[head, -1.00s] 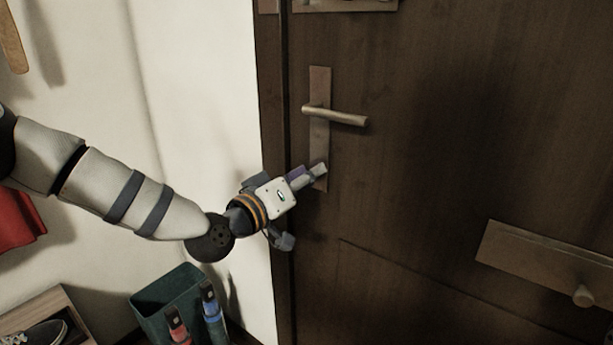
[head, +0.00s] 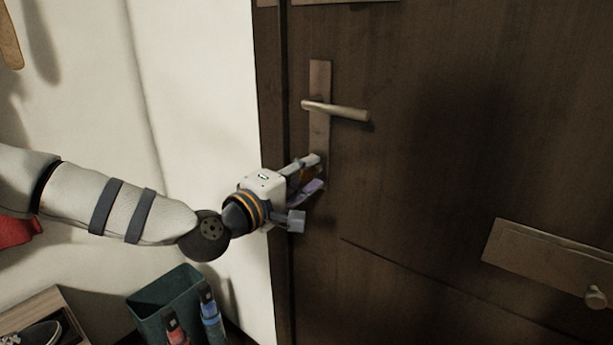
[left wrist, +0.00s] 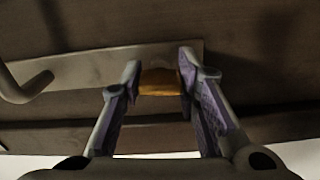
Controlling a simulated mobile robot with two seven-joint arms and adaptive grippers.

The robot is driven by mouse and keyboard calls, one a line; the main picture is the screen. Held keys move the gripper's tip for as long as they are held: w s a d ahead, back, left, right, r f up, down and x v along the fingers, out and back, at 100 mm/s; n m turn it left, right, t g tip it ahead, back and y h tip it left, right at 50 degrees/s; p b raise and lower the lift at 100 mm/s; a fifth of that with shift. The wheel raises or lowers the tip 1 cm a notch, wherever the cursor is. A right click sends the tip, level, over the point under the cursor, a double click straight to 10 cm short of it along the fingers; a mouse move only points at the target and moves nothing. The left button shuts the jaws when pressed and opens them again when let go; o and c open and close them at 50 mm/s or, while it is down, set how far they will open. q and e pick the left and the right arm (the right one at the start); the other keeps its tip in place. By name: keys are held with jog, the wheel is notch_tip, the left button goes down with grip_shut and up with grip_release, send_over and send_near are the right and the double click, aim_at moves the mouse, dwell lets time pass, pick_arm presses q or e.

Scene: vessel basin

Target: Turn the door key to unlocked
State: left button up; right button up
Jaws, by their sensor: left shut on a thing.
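The dark wooden door (head: 440,130) carries a metal lock plate (head: 319,85) with a lever handle (head: 340,110). My left gripper (head: 315,172) is at the lower end of the plate, below the handle. In the left wrist view my left gripper (left wrist: 159,80) is shut on the brass-coloured key (left wrist: 158,82), which sits between the two fingers against the plate (left wrist: 100,68). The handle also shows at the left of that view (left wrist: 30,88). The keyhole is hidden behind the key and fingers. My right gripper is not in view.
A white wall (head: 200,100) stands left of the door frame. A green bin (head: 155,305) holding umbrellas (head: 212,312) is on the floor below my arm. A shoe (head: 40,335) lies at bottom left. A metal letter plate (head: 550,255) with a knob (head: 595,297) is at the right.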

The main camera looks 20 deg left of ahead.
pick_arm(q)
jog(key=shift+d+f+n, duration=0.1)
jog(key=shift+n, duration=0.5)
jog(key=o, duration=1.2)
jog(key=shift+c, duration=0.2)
jog(key=v, duration=1.2)
